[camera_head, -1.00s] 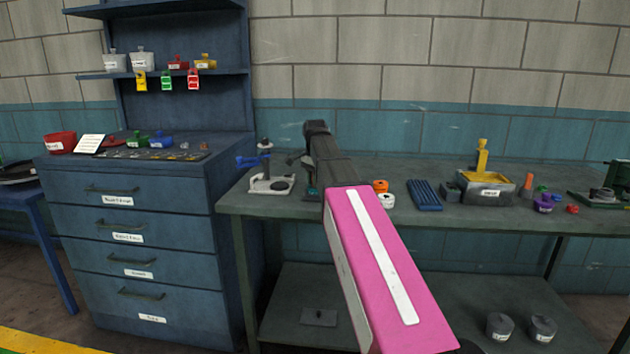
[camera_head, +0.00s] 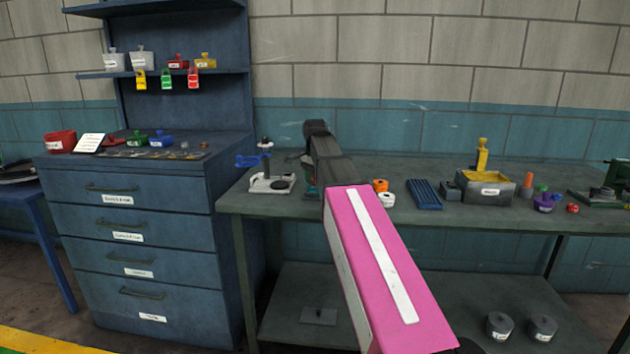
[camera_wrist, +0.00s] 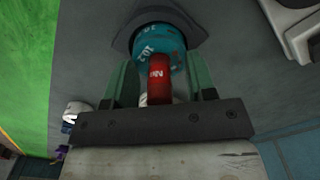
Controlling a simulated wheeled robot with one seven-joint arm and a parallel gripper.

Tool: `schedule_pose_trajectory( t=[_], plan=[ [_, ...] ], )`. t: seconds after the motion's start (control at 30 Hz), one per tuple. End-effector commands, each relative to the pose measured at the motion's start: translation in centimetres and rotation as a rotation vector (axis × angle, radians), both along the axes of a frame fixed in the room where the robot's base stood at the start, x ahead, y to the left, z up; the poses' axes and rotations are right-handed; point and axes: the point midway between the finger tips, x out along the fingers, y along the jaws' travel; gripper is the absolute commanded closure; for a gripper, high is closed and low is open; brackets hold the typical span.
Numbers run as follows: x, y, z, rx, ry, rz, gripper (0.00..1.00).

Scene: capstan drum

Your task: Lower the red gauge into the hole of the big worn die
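In the wrist view the red gauge (camera_wrist: 160,80) shows between the green fingers of my gripper (camera_wrist: 160,60), its red end with white lettering towards the palm. A wider teal section (camera_wrist: 158,40) with white figures lies beyond the red end, and the fingertips meet its sides; I take it as the gauge's body. A dark grey angular piece (camera_wrist: 197,27) surrounds its far end, perhaps the worn die. Its hole is hidden, so I cannot tell whether the gauge is inside. In the head view my gripper (camera_head: 311,190) is mostly hidden behind my pink arm.
A white-based stand with a blue part (camera_head: 268,183) is just left of my gripper on the bench (camera_head: 340,215). An orange piece (camera_head: 380,185), a blue ribbed tray (camera_head: 424,194) and a grey bin (camera_head: 487,192) stand to the right. A blue drawer cabinet (camera_head: 140,240) is at left.

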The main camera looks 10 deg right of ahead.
Motion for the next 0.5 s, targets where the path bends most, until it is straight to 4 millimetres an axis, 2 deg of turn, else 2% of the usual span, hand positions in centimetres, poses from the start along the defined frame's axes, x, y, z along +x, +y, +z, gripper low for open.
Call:
schedule_pose_trajectory(
  t=[0.27,0.37,0.5],
  plan=[
    [0.0,0.0,0.3,0.000,0.000,0.000,0.49],
    [0.1,0.0,1.1,0.000,-0.002,0.000,0.49],
    [0.1,0.0,3.2,0.000,-0.002,0.000,0.49]
  ],
)
